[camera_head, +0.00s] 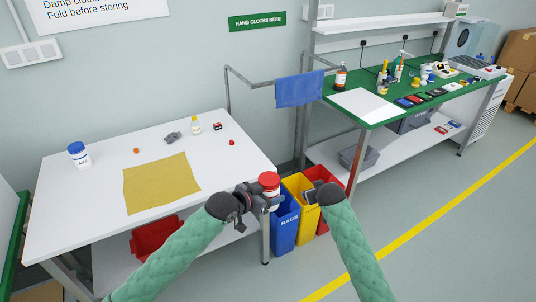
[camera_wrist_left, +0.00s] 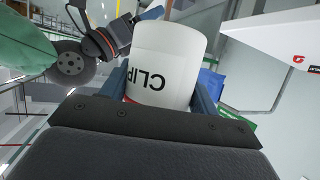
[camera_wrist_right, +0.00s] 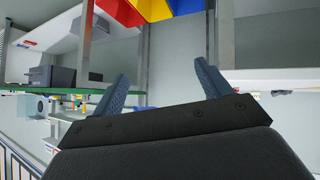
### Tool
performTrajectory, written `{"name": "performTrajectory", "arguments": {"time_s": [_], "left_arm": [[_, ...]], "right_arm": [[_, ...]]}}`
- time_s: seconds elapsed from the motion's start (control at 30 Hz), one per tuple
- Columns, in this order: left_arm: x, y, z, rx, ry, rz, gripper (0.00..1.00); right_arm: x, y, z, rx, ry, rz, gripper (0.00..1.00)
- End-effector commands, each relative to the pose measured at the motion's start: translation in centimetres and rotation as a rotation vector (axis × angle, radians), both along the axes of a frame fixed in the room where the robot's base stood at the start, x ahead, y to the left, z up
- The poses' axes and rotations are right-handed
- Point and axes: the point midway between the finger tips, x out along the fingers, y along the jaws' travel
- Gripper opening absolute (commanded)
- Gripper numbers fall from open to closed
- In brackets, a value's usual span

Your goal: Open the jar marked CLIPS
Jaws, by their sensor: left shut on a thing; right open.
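The jar marked CLIPS (camera_wrist_left: 166,62) is white with dark lettering; the end of its word is cut off in the left wrist view. In the head view it has a red lid (camera_head: 269,179), which appears to be on. My left gripper (camera_head: 268,198) is shut on the jar's body and holds it in the air off the white table's right front corner. My right gripper (camera_head: 312,193) is open and empty, a short way to the right of the jar and apart from it. Between its fingers, the right wrist view shows nothing held.
A white table (camera_head: 70,212) holds a yellow cloth (camera_head: 160,183), a blue-lidded jar (camera_head: 79,155) and small parts. Blue (camera_head: 284,226), yellow (camera_head: 299,186) and red bins stand just behind my grippers. A green-topped bench (camera_head: 385,113) with many items stands at right.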

Motion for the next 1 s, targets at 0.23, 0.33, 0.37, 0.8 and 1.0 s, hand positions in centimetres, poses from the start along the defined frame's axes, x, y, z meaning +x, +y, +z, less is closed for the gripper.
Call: {"name": "performTrajectory", "arguments": {"time_s": [0.23, 0.33, 0.37, 0.8, 1.0], "left_arm": [[0.0, 0.0, 0.0, -0.001, -0.001, 0.000, 0.00], [0.0, 0.0, 0.0, 0.000, 0.000, 0.000, 0.00], [0.0, 0.0, 0.0, 0.000, 0.000, 0.000, 0.00], [0.0, 0.0, 0.0, 0.000, 0.000, 0.000, 0.00], [0.0, 0.0, 0.0, -0.001, -0.001, 0.000, 0.00]], "right_arm": [[4.4, 2.8, 8.9, -0.013, -0.108, 0.065, 0.77], [5.7, 4.1, 12.5, -0.018, -0.145, 0.094, 0.77], [6.0, 4.5, 13.4, -0.020, -0.155, 0.102, 0.77], [8.8, 10.3, 27.5, -0.051, -0.266, 0.234, 0.77], [8.8, 12.9, 32.8, -0.059, -0.285, 0.287, 0.77]]}}
